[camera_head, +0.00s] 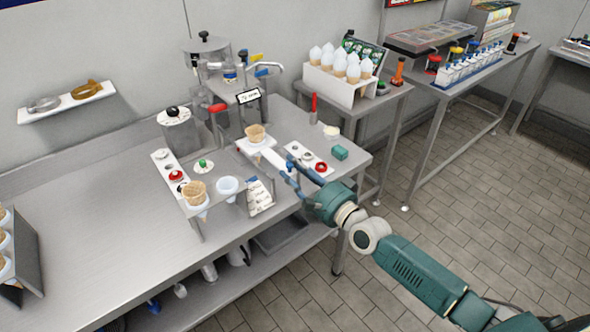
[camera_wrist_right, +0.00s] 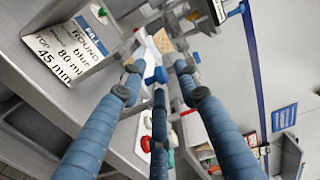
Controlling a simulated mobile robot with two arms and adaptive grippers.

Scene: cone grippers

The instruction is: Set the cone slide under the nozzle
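The cone slide (camera_head: 262,146) is a white plate on the steel counter, with a wafer cone (camera_head: 255,133) standing at its far end. The cone also shows beyond my fingers in the right wrist view (camera_wrist_right: 163,41). The dispensing machine (camera_head: 222,84) stands behind the slide; its nozzle is too small to make out. My right gripper (camera_head: 292,168) is at the near end of the slide, its blue fingers reaching toward it. In the wrist view the fingers are spread, with a blue knob (camera_wrist_right: 156,76) between their tips. I cannot tell whether any finger touches it. My left gripper is out of view.
A stand with another cone (camera_head: 194,193) and a blue-white cup (camera_head: 228,186) is at the front left. A printed card (camera_head: 260,198) stands near my gripper.

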